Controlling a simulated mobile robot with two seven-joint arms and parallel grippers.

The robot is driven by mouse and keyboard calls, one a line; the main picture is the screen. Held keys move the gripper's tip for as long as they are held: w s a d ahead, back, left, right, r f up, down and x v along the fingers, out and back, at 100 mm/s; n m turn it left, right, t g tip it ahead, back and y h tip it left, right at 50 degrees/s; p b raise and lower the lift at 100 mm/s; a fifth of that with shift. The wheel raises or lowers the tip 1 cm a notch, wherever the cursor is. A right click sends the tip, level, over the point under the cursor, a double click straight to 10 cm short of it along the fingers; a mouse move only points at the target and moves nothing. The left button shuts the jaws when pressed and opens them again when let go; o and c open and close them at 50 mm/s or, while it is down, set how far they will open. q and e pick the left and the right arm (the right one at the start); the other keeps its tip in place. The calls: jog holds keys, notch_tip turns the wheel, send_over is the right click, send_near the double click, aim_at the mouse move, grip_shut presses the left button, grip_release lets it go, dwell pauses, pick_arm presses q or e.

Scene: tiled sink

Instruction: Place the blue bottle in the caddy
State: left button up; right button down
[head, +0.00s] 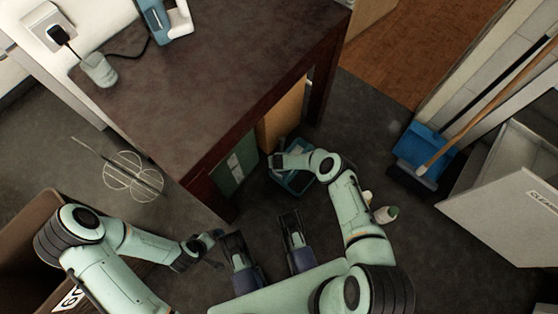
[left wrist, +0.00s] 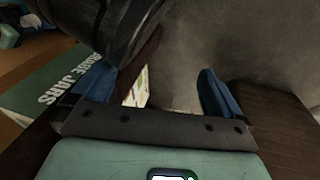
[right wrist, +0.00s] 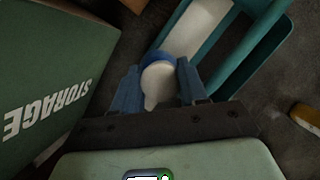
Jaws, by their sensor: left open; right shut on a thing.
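The blue bottle shows in the right wrist view as a white pump top with a blue collar (right wrist: 158,78); its body is hidden below. My right gripper (right wrist: 160,88) is shut on it. The teal caddy (right wrist: 262,68) lies just beyond and to the right of the bottle, with a white item (right wrist: 197,28) in it. I cannot tell whether the bottle is over the caddy or beside it. In the head view the caddy (head: 299,187) is on the floor, partly covered by my right gripper (head: 277,166). My left gripper (left wrist: 155,92) is open and empty, away from the caddy.
A dark table (head: 205,75) stands left of the caddy. A green storage box (right wrist: 55,85) is close to my right gripper's left side. White bottles (head: 386,214) stand on the floor to the right. A blue dustpan (head: 425,145) and an open cabinet door (head: 508,190) are further right.

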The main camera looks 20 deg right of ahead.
jog(key=shift+f, duration=0.15)
jog(key=c, duration=0.6)
grip_release()
